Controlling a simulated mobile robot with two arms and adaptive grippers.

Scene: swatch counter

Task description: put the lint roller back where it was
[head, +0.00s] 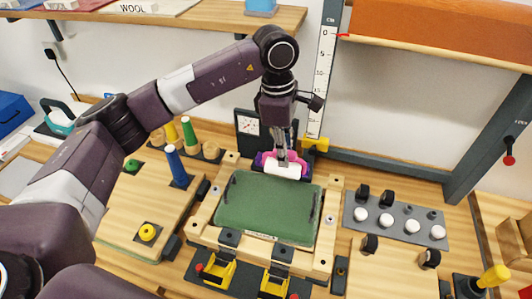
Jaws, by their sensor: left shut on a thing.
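The lint roller, with a white roll (286,170) and pink parts around its upper side, is at the back edge of the green board. My left gripper (281,156) points down from above and is shut on the lint roller. Dark purple parts show on both sides of the pink; I cannot tell whether they belong to the roller or to a holder. The gripper hides part of the roller, and I cannot tell whether it touches what is below. My right gripper is not in view.
The green board (265,208) lies in a wooden frame with yellow clamps (216,272) at the front. Colored cones (190,135) stand to the left. A grey plate (395,217) with white knobs is to the right. A dial gauge (248,124) and an upright scale (322,75) stand behind.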

